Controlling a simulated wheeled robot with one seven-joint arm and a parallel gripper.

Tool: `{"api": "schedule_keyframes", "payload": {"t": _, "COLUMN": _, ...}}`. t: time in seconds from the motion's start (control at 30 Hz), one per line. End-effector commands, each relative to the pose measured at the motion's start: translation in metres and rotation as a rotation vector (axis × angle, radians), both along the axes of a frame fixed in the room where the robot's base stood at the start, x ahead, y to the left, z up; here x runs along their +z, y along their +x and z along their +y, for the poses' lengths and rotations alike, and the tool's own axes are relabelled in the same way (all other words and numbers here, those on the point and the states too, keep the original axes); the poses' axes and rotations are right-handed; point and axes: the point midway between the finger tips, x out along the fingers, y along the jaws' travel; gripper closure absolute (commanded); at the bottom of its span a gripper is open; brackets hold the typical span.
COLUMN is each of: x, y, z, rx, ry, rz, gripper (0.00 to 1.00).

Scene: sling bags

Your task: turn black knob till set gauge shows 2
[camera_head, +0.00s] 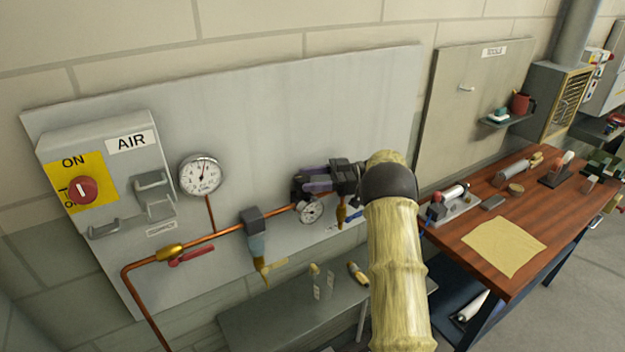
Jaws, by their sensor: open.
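My arm comes up from the lower right in a pale yellow sleeve. My gripper (303,187) points left at the copper air line on the grey wall panel. Its jaws are open, one finger above the other, at the regulator just above the small round gauge (310,209). The black knob cannot be made out apart from the dark fingers, so I cannot tell whether they touch it. The small gauge has a white face; its needle and numbers are too small to read. A larger white gauge (200,174) stands on the pipe further left.
A copper pipe (226,238) runs along the panel (265,115), with a red-handled valve (190,257) and a filter (256,245). An AIR switch box (125,170) is at left. A grey shelf (250,326) lies below. A wooden bench (480,255) stands at right.

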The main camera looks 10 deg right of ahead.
Motion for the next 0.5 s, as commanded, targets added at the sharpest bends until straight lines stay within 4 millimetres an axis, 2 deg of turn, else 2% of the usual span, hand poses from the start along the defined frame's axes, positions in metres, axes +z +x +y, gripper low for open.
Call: {"api": "schedule_keyframes", "payload": {"t": 0.5, "x": 0.0013, "y": -0.0002, "z": 0.0002, "rx": -0.071, "ry": -0.001, "rz": -0.004, "gripper": 0.39}}
